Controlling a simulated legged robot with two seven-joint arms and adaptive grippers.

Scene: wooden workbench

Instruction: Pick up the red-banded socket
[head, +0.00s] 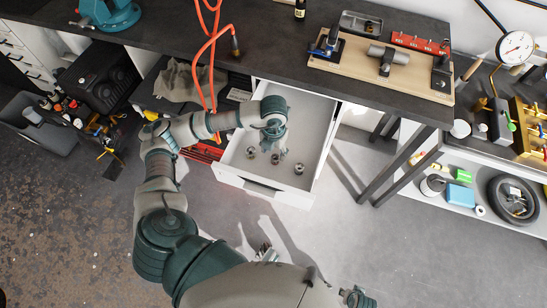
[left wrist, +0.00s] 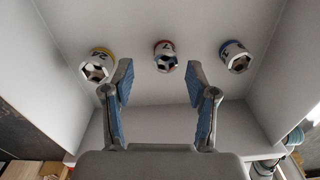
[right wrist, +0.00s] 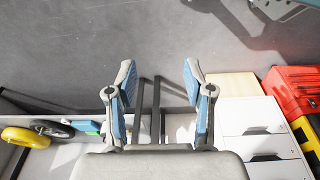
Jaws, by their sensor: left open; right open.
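The red-banded socket (left wrist: 165,57) stands in the open white drawer (head: 233,163), in the middle of a row of three sockets in the left wrist view. A yellow-banded socket (left wrist: 98,65) is to its left and a blue-banded socket (left wrist: 235,57) to its right. In the head view the middle socket (head: 276,159) shows small, its band hard to read. My left gripper (left wrist: 159,78) is open and empty, pointing down into the drawer, its fingers either side of the red-banded socket in the picture but apart from it. My right gripper (right wrist: 158,78) is open and empty over the floor.
The dark workbench (head: 160,25) runs behind, with a wooden board (head: 345,62) carrying a fixture. Orange cables (head: 212,50) hang near my left arm. A shelf with a wheel (head: 512,200) stands at right.

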